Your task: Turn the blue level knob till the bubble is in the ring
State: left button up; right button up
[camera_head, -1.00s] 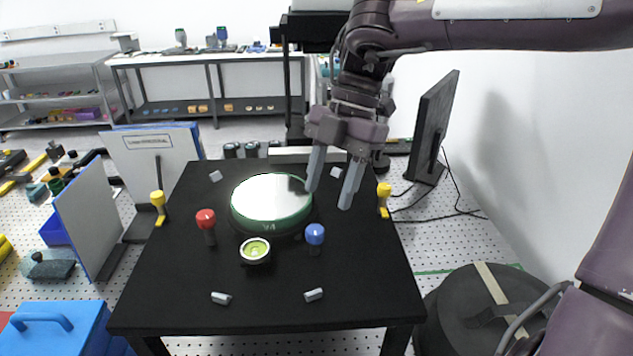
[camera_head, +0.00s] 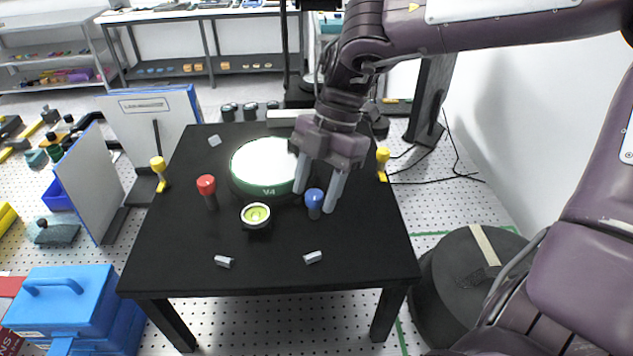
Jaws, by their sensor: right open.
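The blue level knob (camera_head: 314,199) stands on the black table, right of the bubble level. My right gripper (camera_head: 314,202) is open, coming down from above. One finger shows on the left of the blue knob and one on its right; I cannot tell whether they touch it. The round bubble level (camera_head: 255,214) has a yellow-green face with a ring; the bubble is too small to place surely. A red knob (camera_head: 207,190) stands to its left. My left gripper is not in view.
The black table (camera_head: 185,255) has small grey blocks near its front. Yellow-topped posts (camera_head: 158,172) stand at the left edge and at the right edge (camera_head: 383,163). A white panel (camera_head: 150,115) stands at the left. A blue toolbox (camera_head: 62,300) is at front left.

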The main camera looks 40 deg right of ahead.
jog(key=c, duration=1)
jog(key=shift+o, duration=0.2)
jog(key=shift+s+f+m+t+b, duration=0.15)
jog(key=shift+m+t+b, duration=0.35)
jog(key=shift+m+b, duration=0.85)
jog(key=m+t+b, duration=0.1)
jog(key=m+b, duration=0.1)
jog(key=shift+m, duration=0.35)
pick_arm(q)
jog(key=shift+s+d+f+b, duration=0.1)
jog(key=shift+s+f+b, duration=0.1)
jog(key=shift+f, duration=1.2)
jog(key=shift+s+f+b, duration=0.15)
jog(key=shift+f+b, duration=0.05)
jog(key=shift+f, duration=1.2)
pick_arm(e)
jog(key=shift+m+t, duration=0.4)
jog(key=shift+m, duration=0.4)
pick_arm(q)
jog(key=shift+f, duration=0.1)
pick_arm(e)
jog(key=shift+r, duration=0.2)
jog(key=o, duration=1)
jog(key=shift+c, duration=0.2)
pick_arm(q)
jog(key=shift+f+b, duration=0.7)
jog(key=shift+b, duration=0.1)
pick_arm(e)
jog(key=v, duration=0.7)
jog(key=shift+r, duration=0.4)
